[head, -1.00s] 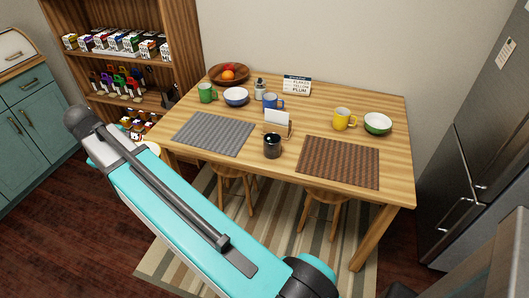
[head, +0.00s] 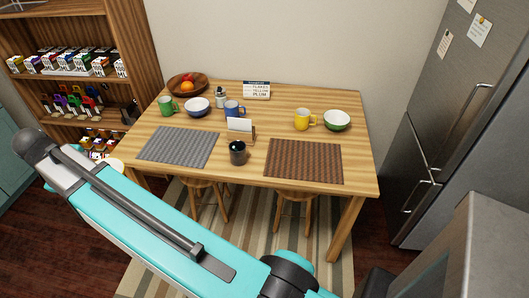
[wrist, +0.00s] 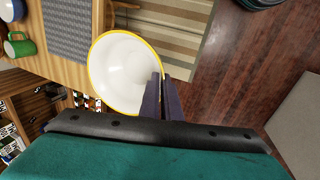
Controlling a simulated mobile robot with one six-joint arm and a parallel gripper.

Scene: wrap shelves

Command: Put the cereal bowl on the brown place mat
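A white bowl with a yellow rim (wrist: 122,70) is at my gripper (wrist: 160,76) in the wrist view. The two dark fingers are close together over its right rim, shut on it. The bowl is upright and looks empty. In the head view only a sliver of this bowl (head: 117,163) shows past my arm, by the table's left end; the gripper is hidden there. The brown place mat (head: 303,160) lies bare at the table's front right. My gripper is well to the left of it.
The table (head: 350,170) also holds a grey mat (head: 178,147), a dark jar (head: 237,152), a card holder (head: 240,129), a yellow mug (head: 303,119), a green bowl (head: 337,121), a blue bowl (head: 197,107) and a lettered sign (head: 256,90). Stools stand under it. A fridge (head: 455,110) is at right.

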